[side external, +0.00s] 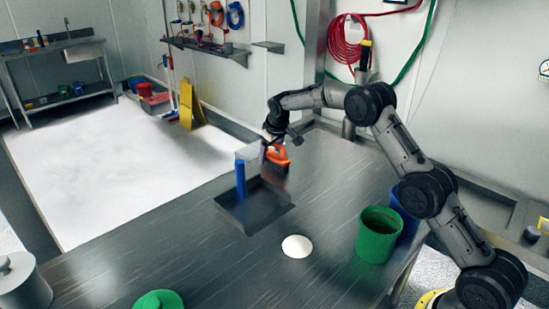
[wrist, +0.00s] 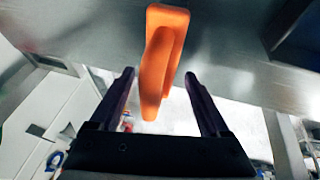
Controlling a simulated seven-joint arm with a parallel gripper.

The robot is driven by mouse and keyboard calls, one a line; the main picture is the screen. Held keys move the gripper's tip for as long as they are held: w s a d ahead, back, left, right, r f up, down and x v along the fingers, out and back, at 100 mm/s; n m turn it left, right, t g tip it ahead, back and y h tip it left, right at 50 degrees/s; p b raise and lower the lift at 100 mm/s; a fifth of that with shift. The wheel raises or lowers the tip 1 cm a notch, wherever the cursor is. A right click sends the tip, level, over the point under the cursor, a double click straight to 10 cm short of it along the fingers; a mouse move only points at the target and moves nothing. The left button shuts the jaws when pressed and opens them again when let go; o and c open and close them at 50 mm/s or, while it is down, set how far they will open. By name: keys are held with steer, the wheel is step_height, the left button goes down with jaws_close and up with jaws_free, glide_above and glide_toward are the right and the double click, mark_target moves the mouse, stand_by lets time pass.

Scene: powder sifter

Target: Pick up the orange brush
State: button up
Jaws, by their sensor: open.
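The orange brush (side external: 277,155) is at the far edge of the dark metal table, just behind the grey tray, in the side external view. In the wrist view the orange brush (wrist: 164,55) reaches down from the top centre into the space between the fingers. My gripper (wrist: 159,78) is open, with one dark finger on each side of the brush and a visible gap to each. In the side external view my gripper (side external: 272,141) is at the brush and small. Contact between them cannot be told there.
A shallow grey tray (side external: 238,222) with an upright blue handle (side external: 240,180) stands close to the brush. A white disc (side external: 297,246), a green bucket (side external: 378,238), a blue bucket (side external: 407,222) and a green rounded object (side external: 158,300) are on the table.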

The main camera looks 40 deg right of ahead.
jaws_close()
stand_by(0.4)
steer(key=shift+r, duration=0.55)
step_height(320, 180, up, 2)
steer(key=shift+r, duration=0.1)
steer(key=s+a+r, duration=0.2)
steer(key=s+r, duration=0.7)
steer(key=s, duration=0.4)
steer(key=shift+s+a+r, duration=0.35)
steer(key=shift+s, duration=0.05)
